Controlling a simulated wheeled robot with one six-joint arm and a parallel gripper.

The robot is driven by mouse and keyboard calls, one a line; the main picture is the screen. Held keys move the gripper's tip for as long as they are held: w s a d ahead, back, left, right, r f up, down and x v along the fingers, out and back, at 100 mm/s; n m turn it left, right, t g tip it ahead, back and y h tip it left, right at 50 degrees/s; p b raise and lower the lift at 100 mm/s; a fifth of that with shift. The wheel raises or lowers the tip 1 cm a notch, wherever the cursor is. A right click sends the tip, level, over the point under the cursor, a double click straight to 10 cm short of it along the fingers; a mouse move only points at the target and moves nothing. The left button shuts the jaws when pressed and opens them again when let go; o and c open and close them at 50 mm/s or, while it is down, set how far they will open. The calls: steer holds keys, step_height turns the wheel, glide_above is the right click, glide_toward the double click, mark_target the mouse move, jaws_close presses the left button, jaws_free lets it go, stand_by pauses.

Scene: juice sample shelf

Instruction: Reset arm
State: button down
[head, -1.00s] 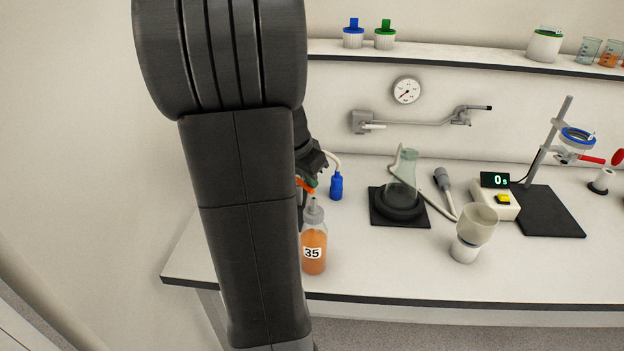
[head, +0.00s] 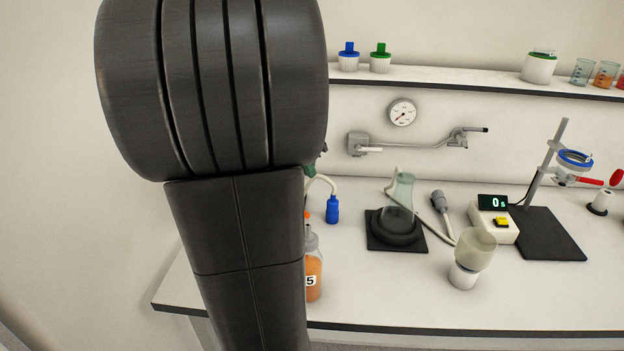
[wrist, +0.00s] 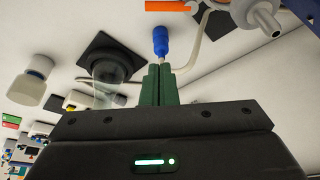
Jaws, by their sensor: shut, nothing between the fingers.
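My gripper (wrist: 158,84) shows in the wrist view with its two green fingers together and nothing between them. In the head view my dark arm fills the left and hides nearly all of the gripper. An orange bottle (head: 314,273) with a number label stands on the bench just right of my arm, partly covered by it. The blue connector (head: 332,210) on a white hose stands behind the bottle; it also shows beyond the fingertips in the wrist view (wrist: 160,40).
A flask (head: 400,200) on a black base, a cup-topped white container (head: 465,273), a timer (head: 493,217) and a clamp stand (head: 549,160) occupy the bench (head: 390,300). A wall shelf (head: 450,80) holds capped jars and beakers. A gauge (head: 403,113) is on the wall.

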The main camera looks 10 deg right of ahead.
steer(key=shift+a+r, duration=0.1)
steer(key=shift+r, duration=0.25)
steer(key=shift+s, duration=0.1)
step_height(320, 180, down, 10)
stand_by(0.7)
